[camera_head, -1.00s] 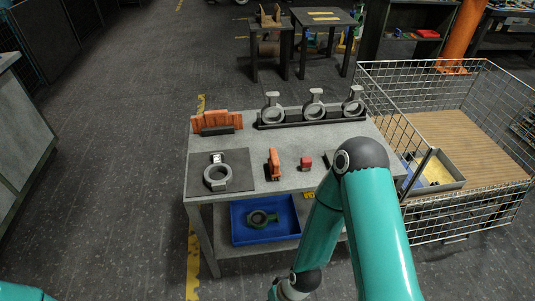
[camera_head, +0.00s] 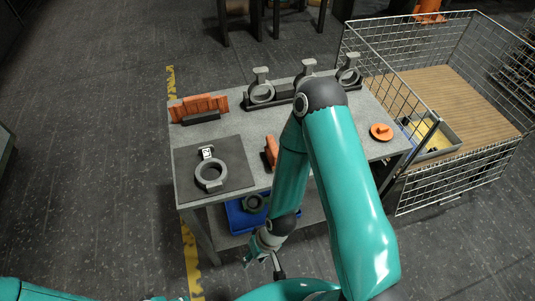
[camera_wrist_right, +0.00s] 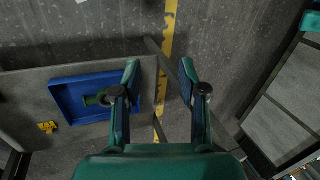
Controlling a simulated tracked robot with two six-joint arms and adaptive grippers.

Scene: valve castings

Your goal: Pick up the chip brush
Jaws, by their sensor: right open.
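I cannot make out a chip brush for certain in either view. My right gripper (camera_head: 263,262) hangs low in front of the table, below the tabletop. In the right wrist view the right gripper (camera_wrist_right: 159,75) is open, with nothing between its fingers. Its fingers point toward the floor and the lower shelf. Only a teal part of my left arm shows at the bottom left; its gripper is out of view.
The grey table (camera_head: 240,130) holds a dark mat (camera_head: 235,180) with a ring casting (camera_head: 210,175), an orange block (camera_head: 198,108), a rack of ring castings (camera_head: 262,92) and an orange disc (camera_head: 381,131). A blue tray (camera_wrist_right: 75,85) sits below. A wire cage (camera_head: 415,190) stands right.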

